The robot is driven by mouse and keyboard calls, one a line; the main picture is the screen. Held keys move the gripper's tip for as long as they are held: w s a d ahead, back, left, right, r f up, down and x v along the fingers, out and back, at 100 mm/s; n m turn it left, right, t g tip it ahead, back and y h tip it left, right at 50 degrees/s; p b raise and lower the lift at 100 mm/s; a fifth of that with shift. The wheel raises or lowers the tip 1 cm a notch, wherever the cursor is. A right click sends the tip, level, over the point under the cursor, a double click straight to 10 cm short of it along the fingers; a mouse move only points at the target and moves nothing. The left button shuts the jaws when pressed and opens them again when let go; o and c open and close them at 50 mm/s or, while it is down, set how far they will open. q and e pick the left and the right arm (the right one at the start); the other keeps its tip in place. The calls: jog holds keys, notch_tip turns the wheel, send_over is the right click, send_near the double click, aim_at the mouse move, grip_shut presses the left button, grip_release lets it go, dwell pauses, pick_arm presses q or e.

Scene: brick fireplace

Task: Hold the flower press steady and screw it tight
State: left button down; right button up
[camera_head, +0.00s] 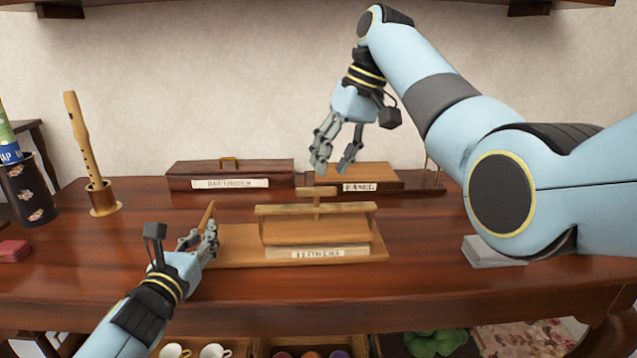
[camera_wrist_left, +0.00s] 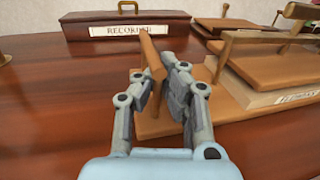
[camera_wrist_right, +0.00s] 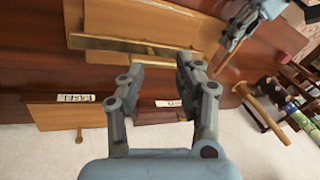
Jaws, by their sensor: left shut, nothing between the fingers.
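The wooden flower press (camera_head: 375,248), labelled FLOWERS, stands on the table's middle with a crossbar (camera_head: 275,210) and a T-shaped screw handle (camera_head: 317,191) on top. An upright wooden post (camera_head: 208,214) rises at the left end of its base; it also shows in the left wrist view (camera_wrist_left: 152,58). My left gripper (camera_head: 207,238) is shut at this post, with its fingertips close to it; whether they touch it I cannot tell. My right gripper (camera_head: 333,163) is open and empty, above and behind the press, pointing down. The right wrist view shows the press's crossbar (camera_wrist_right: 125,45) beyond its fingers.
A RECORDER box (camera_head: 230,171) and an EASEL box (camera_head: 388,178) stand behind the press. A recorder (camera_head: 82,139) stands upright in a holder at left. A grey stack (camera_head: 490,254) lies at right under my right arm.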

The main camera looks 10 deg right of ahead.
aim_at(317, 187)
notch_tip(317, 187, up, 4)
jog(key=w+d+n, duration=0.2)
jog(key=w+n, duration=0.1)
jog(key=n, duration=1.1)
jog(key=shift+g+y, duration=0.3)
jog(key=x, duration=1.1)
jog(key=shift+d, duration=0.1)
grip_shut()
